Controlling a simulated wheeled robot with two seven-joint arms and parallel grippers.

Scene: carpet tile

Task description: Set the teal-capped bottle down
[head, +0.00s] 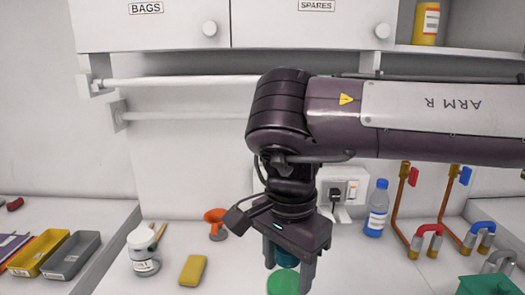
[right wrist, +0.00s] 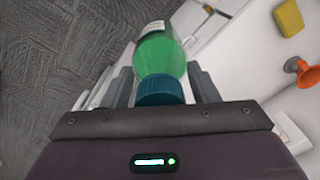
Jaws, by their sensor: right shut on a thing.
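The teal-capped bottle has a green body (right wrist: 160,55), a teal cap (right wrist: 160,92) and a pale label partly seen at the top of the right wrist view. My right gripper (right wrist: 162,84) is shut on it, with a finger on each side near the cap. In the head view my right gripper (head: 288,274) points down at the bottom of the picture, with the teal cap (head: 286,258) and green shoulder (head: 283,282) between its fingers. The bottle's base is hidden, so I cannot tell whether it touches the counter (head: 225,262). My left gripper is out of view.
A white jar (head: 143,252), a yellow sponge (head: 192,270) and an orange funnel-like piece (head: 215,220) are left of the gripper. A blue bottle (head: 376,210), bent copper pipes (head: 396,210) and a green box (head: 490,286) are right. Trays (head: 70,256) lie far left.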

